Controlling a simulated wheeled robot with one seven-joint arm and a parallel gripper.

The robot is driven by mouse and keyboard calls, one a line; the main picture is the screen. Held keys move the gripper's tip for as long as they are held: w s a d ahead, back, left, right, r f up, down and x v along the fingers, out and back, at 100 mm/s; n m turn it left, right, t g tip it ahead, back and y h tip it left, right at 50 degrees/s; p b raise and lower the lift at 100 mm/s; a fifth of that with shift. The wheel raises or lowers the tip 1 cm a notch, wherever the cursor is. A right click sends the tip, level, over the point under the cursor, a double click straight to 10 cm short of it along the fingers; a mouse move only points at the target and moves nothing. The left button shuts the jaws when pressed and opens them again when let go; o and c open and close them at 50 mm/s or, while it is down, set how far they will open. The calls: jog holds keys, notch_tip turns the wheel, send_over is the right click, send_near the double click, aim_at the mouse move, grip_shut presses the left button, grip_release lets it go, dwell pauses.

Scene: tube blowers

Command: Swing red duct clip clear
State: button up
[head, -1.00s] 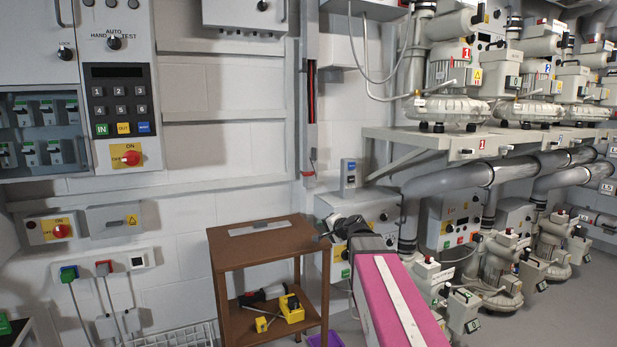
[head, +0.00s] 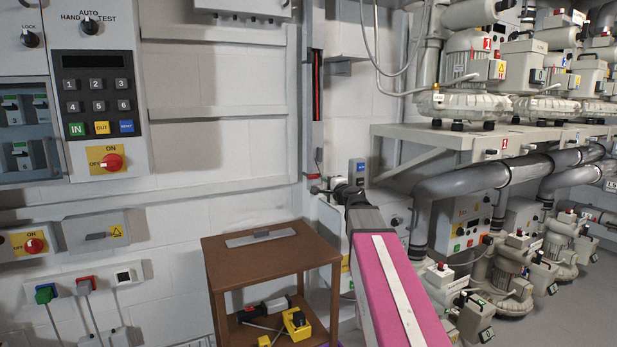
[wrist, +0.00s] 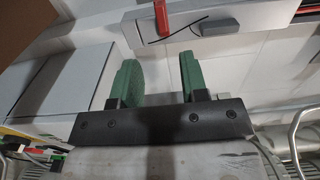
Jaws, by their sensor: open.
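The red duct clip (head: 312,177) is a small red piece at the lower end of the vertical wall duct (head: 311,120). In the wrist view the clip (wrist: 162,18) is a red bar across the end of the grey-white duct (wrist: 225,22). My gripper (head: 318,189) is just below the clip in the head view. In the wrist view its two green fingers (wrist: 158,72) are apart and empty. The clip lies beyond the fingertips, roughly in line with the gap, with no visible contact.
A brown two-shelf table (head: 262,255) stands below the gripper. A small grey-blue box (head: 357,172) is on the wall right of the duct. A shelf with blowers (head: 465,135) and grey pipes fills the right. Wall panels (head: 95,100) are at the left.

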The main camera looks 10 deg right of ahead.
aim_at(314, 178)
jog(key=x, duration=1.1)
jog(key=shift+w, duration=0.25)
grip_shut()
